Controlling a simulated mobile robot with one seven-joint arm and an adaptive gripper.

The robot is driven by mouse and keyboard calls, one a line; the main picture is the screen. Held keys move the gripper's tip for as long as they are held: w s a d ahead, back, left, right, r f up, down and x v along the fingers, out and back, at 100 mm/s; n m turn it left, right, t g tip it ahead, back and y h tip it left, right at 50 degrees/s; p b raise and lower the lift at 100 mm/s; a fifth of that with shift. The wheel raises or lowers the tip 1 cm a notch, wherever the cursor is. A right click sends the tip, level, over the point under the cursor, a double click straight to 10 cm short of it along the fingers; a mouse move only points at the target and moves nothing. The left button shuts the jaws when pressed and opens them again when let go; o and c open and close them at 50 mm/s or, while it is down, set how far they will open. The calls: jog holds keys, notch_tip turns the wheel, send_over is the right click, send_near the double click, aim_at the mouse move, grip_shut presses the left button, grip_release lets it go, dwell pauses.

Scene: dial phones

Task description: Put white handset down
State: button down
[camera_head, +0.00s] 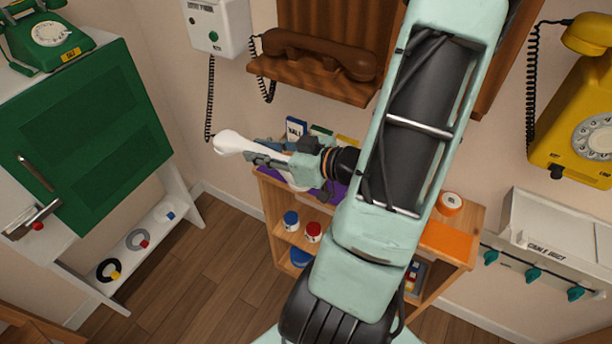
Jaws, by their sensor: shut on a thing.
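The white handset (234,143) is in the head view left of centre, held in the air in front of the wall. My gripper (268,156) is shut on it. One end of the handset sticks out to the left of the fingers, and the rest is partly hidden by the gripper. A white wall phone base (222,28) hangs on the wall above, and a black coiled cord (209,100) hangs down from it toward the handset.
A brown handset (318,52) lies on a wooden wall shelf (310,82) above my gripper. A wooden shelf unit (272,215) with jars and boxes stands below. A green cabinet (80,140) is at left, a yellow phone (575,120) at right. Floor (200,270) is clear.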

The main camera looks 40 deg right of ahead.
jog(key=d+f+b, duration=0.2)
jog(key=d, duration=0.1)
jog(key=s+d+f+b, duration=0.1)
jog(key=d+f+b, duration=0.1)
jog(key=d+f, duration=0.1)
jog(key=d+f+b, duration=0.2)
jog(key=d+b, duration=0.1)
jog(key=d, duration=0.1)
jog(key=shift+s+f, duration=0.25)
jog(key=shift+d+f+b, duration=0.3)
jog(key=shift+d+f, duration=0.05)
jog(key=shift+d, duration=0.1)
jog(key=f+b, duration=0.4)
jog(key=shift+s+d, duration=0.1)
jog(key=shift+d, duration=0.3)
jog(key=shift+r, duration=0.1)
jog(key=c, duration=1.7)
grip_release()
jog(key=shift+o, duration=0.2)
